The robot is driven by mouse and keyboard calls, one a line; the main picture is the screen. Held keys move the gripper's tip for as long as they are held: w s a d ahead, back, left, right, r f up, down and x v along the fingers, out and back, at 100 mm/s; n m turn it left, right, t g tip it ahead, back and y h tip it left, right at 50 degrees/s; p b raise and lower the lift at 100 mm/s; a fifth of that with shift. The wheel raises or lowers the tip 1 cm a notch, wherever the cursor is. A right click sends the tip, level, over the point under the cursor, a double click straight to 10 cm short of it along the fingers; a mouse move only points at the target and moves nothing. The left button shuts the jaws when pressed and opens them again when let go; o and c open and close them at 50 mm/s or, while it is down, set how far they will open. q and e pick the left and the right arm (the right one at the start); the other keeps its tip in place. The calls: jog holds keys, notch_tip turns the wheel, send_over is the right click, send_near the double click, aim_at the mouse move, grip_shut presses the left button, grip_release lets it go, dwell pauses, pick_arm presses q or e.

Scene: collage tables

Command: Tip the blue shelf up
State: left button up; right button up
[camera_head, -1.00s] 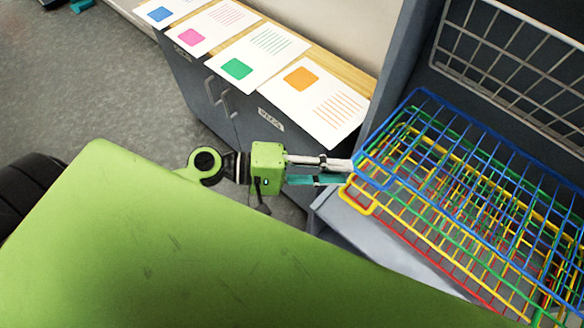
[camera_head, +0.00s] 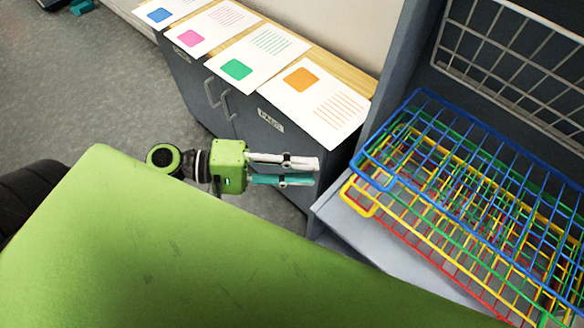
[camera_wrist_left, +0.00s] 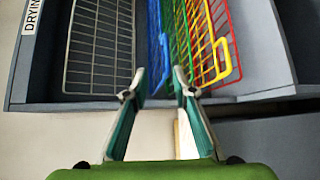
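The blue shelf (camera_head: 463,150) is a wire rack, the topmost of several coloured racks in a grey-blue cabinet. It lies roughly level with them, with its front handle loop at the left. In the left wrist view the blue shelf (camera_wrist_left: 154,38) shows edge-on beyond the fingertips. My left gripper (camera_head: 317,171) is open and empty, in front of the cabinet, a short gap left of the blue handle. In the left wrist view my gripper (camera_wrist_left: 158,76) has its two fingers apart with nothing between them. My right gripper is not in view.
Green, yellow (camera_head: 357,197) and red racks lie below the blue one. A pale wire rack (camera_head: 505,65) stands tipped up above. A low dark cabinet (camera_head: 235,115) with printed sheets (camera_head: 315,98) on top stands left. Floor is open at far left.

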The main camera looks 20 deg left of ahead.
pick_arm(q)
jog(key=shift+v, duration=0.9)
